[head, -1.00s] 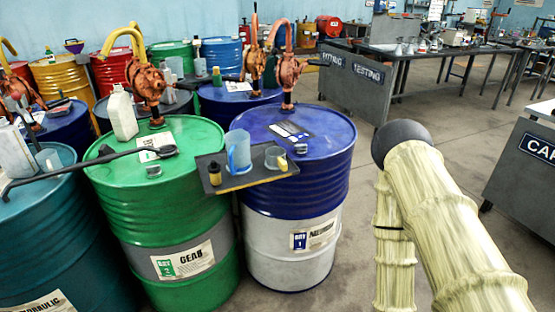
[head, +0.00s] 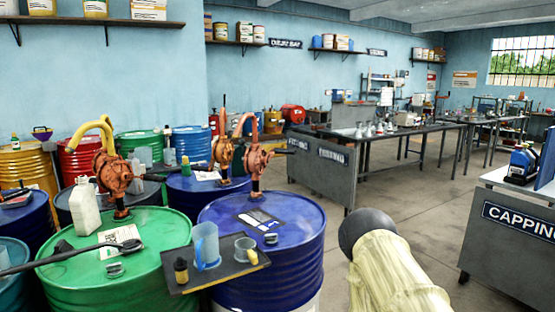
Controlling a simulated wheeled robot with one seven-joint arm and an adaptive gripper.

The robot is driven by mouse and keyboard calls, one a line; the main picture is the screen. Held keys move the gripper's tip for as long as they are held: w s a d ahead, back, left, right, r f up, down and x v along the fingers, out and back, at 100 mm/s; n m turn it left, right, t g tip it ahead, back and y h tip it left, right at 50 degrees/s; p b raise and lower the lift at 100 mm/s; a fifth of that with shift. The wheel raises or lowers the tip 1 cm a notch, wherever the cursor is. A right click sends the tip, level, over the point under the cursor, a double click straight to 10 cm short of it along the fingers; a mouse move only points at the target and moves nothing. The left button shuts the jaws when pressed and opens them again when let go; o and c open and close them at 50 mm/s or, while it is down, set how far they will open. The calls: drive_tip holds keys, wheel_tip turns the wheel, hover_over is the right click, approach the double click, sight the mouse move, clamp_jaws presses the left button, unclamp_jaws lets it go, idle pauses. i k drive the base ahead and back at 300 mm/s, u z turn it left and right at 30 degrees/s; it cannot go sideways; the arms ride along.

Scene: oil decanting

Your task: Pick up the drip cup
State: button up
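A small dark tray (head: 222,268) sits at the front edge between the green drum and the blue drum. On it stands a small grey cup (head: 243,248) with a yellow part at its side, which looks like the drip cup. A translucent blue jug (head: 206,244) stands just left of the cup, and a small dark bottle (head: 181,271) stands at the tray's left end. My sleeved arm shows at the lower right, apart from the tray. My gripper is out of view.
The blue drum (head: 308,238) carries an orange hand pump (head: 254,160). The green drum (head: 150,230) holds a white jug (head: 85,207) and a dark long-handled tool (head: 60,262). A capping bench (head: 510,240) stands at the right. Open floor lies between it and the drums.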

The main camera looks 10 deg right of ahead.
sight(245, 248)
drive_tip(key=u, duration=2.1)
drive_tip(key=i, duration=1.55)
drive_tip(key=z, duration=2.6)
